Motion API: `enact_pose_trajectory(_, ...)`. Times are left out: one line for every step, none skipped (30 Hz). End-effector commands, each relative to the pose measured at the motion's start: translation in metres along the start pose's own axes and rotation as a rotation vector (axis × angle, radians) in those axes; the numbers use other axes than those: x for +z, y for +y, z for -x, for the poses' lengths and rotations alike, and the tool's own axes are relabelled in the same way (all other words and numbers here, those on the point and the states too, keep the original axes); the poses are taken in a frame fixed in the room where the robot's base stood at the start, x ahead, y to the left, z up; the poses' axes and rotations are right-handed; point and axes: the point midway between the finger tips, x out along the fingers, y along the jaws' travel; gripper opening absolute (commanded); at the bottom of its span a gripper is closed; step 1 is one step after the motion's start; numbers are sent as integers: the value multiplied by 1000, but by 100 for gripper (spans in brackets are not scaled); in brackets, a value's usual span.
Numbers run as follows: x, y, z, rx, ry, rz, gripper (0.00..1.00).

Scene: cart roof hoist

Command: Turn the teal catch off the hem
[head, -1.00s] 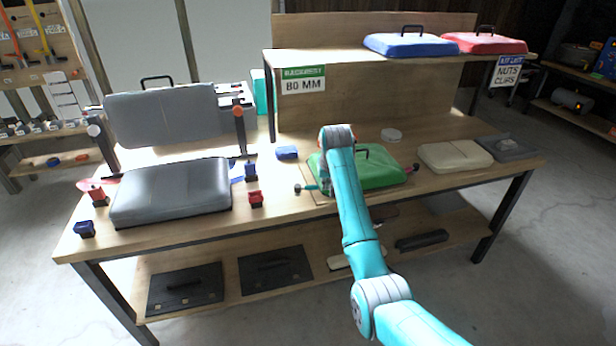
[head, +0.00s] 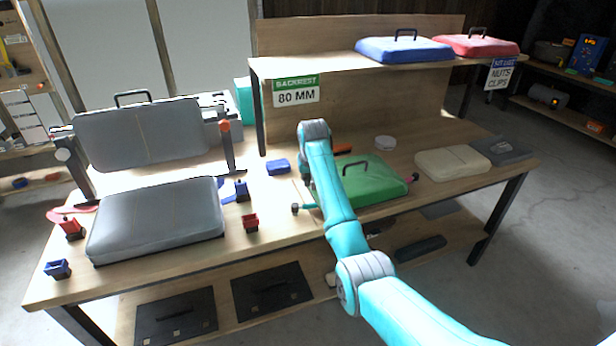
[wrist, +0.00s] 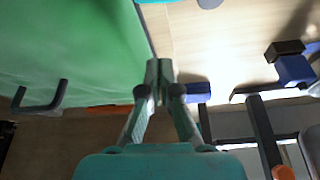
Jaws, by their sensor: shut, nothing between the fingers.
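The green pad (head: 370,182) with a dark handle lies on the bench and fills the upper left of the wrist view (wrist: 70,45). The teal catch (head: 308,206) is a short bar with a dark knob at the pad's near left corner. Part of it shows at the top edge of the wrist view (wrist: 158,1). My gripper (wrist: 158,72) is shut and empty, its tips over the bench beside the pad's edge and apart from the catch. In the head view my arm hides the gripper and part of the pad's left edge.
A small blue block (head: 278,167) and an orange piece (head: 343,149) lie near the pad. A grey seat cushion (head: 158,220) with blue and red clamps is at left. A beige pad (head: 452,161) is at right. An upper shelf (head: 330,62) stands behind.

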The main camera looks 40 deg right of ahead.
Motion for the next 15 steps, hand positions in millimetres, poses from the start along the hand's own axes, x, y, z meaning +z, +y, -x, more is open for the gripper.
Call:
enact_pose_trajectory(0, 0, -8, 0, -1, 0, 0)
enact_pose_trajectory(0, 0, -12, 0, -2, 0, 0)
enact_pose_trajectory(0, 0, -17, 0, -1, 0, 0)
enact_pose_trajectory(0, 0, -21, 0, -2, 0, 0)
enact_pose_trajectory(0, 0, -24, 0, -1, 0, 0)
enact_pose_trajectory(0, 0, -29, 0, 0, 0, 0)
enact_pose_trajectory(0, 0, -32, 0, -1, 0, 0)
enact_pose_trajectory(0, 0, -35, 0, -1, 0, 0)
enact_pose_trajectory(0, 0, -39, 0, 0, 0, 0)
enact_pose_trajectory(0, 0, -42, 0, 0, 0, 0)
enact_pose_trajectory(0, 0, -44, 0, 0, 0, 0)
enact_pose_trajectory(0, 0, -48, 0, 0, 0, 0)
enact_pose_trajectory(0, 0, -51, 0, 0, 0, 0)
enact_pose_trajectory(0, 0, -53, 0, 0, 0, 0)
enact_pose_trajectory(2, 0, -53, 0, 2, 0, 0)
